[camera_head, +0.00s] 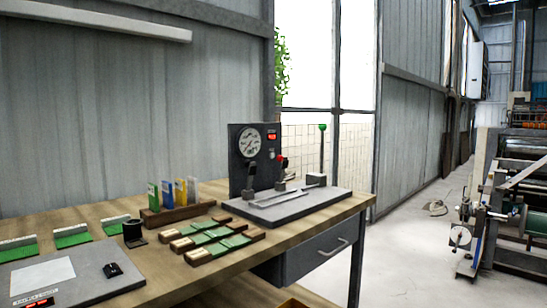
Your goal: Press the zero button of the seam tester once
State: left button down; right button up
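The seam tester (237,172) stands at the back right of the wooden table. It has a dark upright panel with a round white dial (249,142) and a small lit red display (271,135). A light-coloured spot is on the panel below the display, and a red part (281,158) sits lower down. Labels are too small to read, so I cannot tell which part is the zero button. A lever with a green knob (322,127) stands upright at the right of its grey base plate (318,203). Neither of my grippers is in view.
A drawer (318,256) hangs below. Floor at right is mostly clear.

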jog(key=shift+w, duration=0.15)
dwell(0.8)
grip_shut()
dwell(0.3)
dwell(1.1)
